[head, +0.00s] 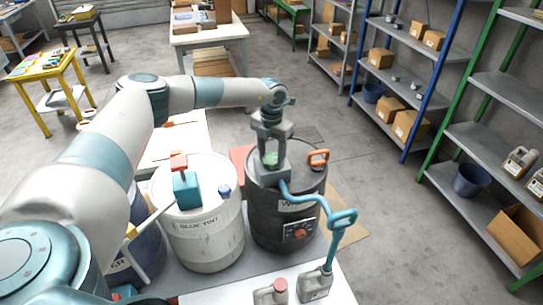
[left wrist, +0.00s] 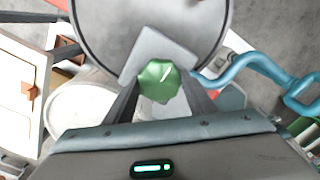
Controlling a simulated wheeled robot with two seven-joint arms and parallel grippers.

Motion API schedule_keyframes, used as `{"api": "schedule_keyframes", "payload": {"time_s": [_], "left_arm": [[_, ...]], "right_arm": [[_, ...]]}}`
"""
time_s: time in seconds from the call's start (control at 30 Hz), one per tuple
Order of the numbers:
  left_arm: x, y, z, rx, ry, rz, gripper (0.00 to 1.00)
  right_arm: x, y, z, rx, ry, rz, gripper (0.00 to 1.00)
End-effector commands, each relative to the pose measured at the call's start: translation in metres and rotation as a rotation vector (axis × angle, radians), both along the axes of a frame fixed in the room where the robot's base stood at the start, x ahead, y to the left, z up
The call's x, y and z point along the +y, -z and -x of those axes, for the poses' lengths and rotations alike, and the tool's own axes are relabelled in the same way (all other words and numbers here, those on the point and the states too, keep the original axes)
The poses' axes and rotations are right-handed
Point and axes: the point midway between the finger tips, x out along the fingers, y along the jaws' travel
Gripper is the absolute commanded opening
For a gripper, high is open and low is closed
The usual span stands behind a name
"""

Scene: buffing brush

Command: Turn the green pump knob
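The green pump knob (head: 271,160) sits on a grey pump block (head: 286,174) on top of a dark drum (head: 262,215). A blue spout bends from the block to the right and down. My left gripper (head: 272,146) is above the knob, pointing down. In the left wrist view the knob (left wrist: 158,80) lies between the two spread fingertips, one on each side. Whether the fingers touch it I cannot tell. My right gripper is not in view.
An orange handle (head: 318,158) rises at the dark drum's right rim. Grey jugs (head: 315,285) stand in front. Shelves (head: 470,140) line the right; the floor between is clear.

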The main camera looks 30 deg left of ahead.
Motion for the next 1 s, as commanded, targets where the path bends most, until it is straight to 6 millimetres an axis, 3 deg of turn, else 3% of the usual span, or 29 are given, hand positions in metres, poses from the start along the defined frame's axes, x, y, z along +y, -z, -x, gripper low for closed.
{"api": "schedule_keyframes", "payload": {"time_s": [0.47, 1.0], "left_arm": [[0.000, 0.002, -0.001, -0.002, 0.091, 0.000, 0.28], [0.001, 0.004, -0.001, -0.004, 0.526, 0.000, 0.28]], "right_arm": [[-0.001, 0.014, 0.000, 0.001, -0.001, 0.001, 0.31], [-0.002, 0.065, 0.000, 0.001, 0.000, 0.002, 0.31]]}}
